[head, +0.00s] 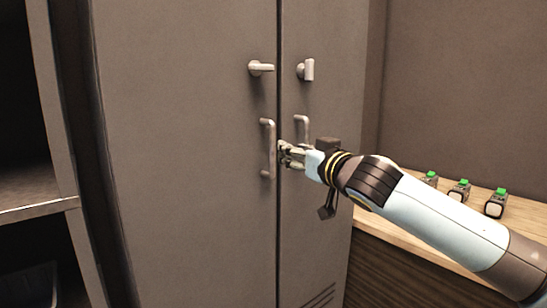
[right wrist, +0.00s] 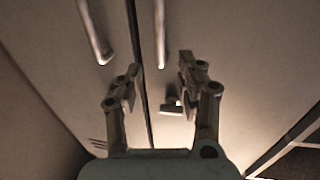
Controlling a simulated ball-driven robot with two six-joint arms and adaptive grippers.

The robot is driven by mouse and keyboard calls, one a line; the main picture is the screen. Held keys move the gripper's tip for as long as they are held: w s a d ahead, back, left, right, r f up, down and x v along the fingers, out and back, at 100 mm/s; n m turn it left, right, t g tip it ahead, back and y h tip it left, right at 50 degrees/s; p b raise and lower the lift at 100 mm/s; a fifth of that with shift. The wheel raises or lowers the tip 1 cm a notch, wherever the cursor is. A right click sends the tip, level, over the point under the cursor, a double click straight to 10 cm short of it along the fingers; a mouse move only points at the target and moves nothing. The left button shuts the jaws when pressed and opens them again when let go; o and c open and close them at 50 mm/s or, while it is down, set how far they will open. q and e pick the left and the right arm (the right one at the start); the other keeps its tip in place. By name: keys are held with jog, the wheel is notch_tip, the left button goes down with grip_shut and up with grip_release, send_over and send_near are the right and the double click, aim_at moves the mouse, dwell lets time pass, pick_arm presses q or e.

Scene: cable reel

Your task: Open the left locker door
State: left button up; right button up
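The left locker door (head: 185,150) is grey and looks shut against the right door (head: 325,210). Its bar handle (head: 266,150) is upright near the seam, with a lever latch (head: 261,68) above it lying level. My right gripper (head: 286,154) is just right of this handle's lower half, in front of the seam. In the right wrist view the gripper (right wrist: 158,75) is open, and a bar handle (right wrist: 160,35) shows between its fingertips. I cannot tell whether it touches the handle. My left gripper is not in view.
The right door has its own handle (head: 302,128), partly hidden, and an upright latch (head: 308,70). An open shelf (head: 35,195) stands at left. At right, a wooden counter (head: 400,240) holds several small devices with green tops (head: 460,190).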

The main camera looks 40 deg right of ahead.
aim_at(274, 143)
jog(key=w, duration=0.7)
jog(key=w+d, duration=0.1)
jog(key=w, duration=0.2)
jog(key=shift+w+d+f, duration=0.1)
jog(key=shift+w, duration=0.25)
jog(key=shift+c, duration=0.2)
grip_shut()
